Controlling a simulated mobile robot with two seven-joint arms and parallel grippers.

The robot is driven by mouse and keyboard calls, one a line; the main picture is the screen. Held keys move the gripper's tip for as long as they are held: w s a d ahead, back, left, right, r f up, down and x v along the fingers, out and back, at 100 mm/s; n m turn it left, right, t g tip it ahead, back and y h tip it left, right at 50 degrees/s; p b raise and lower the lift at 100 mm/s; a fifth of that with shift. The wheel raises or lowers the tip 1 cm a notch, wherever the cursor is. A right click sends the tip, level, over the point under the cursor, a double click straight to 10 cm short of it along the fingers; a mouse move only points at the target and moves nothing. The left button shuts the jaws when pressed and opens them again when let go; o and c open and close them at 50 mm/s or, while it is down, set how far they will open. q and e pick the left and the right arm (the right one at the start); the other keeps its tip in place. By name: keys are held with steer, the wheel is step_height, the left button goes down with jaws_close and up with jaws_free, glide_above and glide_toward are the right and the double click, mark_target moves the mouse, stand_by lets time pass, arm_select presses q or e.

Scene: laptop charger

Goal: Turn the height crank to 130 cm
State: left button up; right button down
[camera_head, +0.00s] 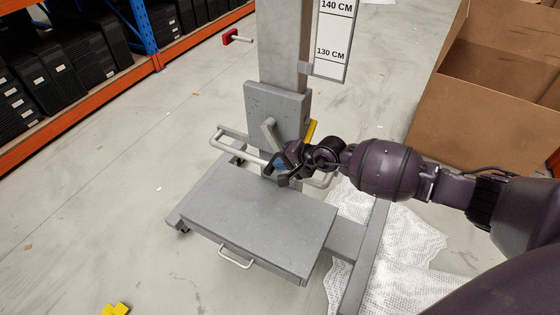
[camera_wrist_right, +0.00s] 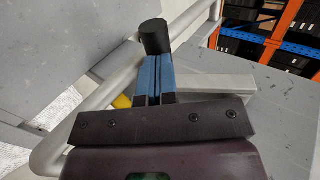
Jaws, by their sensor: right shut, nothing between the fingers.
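A grey column stands on a wheeled grey cart, with a height scale (camera_head: 333,45) reading 140 CM and 130 CM at its upper right. A grey lever (camera_head: 269,133), apparently the crank arm, sticks up from the column's mounting plate. My right gripper (camera_head: 282,164) is just below and to the right of it, in front of the plate. In the right wrist view my blue fingers (camera_wrist_right: 154,78) are together and empty. A black cylindrical grip (camera_wrist_right: 153,36) appears at their tips; whether they touch it is unclear. My left gripper is out of view.
A white tubular handrail (camera_head: 240,148) runs close to my right gripper. The cart's grey top (camera_head: 255,215) is bare. A yellow part (camera_head: 310,131) sits beside the plate. A cardboard box (camera_head: 480,100) stands at right, with shelving (camera_head: 75,105) at left.

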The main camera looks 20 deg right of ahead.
arm_select(q)
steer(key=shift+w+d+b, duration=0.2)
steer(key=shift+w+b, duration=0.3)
steer(key=shift+b, duration=0.05)
arm_select(e)
steer(key=shift+w+a+f+t, duration=0.15)
steer(key=shift+w+a+f, duration=0.25)
steer(key=shift+w+f, duration=0.15)
steer(key=shift+w+a+f+t, duration=0.15)
steer(key=shift+w+a+f, duration=0.25)
steer(key=shift+f, duration=0.2)
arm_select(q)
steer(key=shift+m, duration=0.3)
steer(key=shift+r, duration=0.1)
arm_select(e)
steer(key=shift+d, duration=0.1)
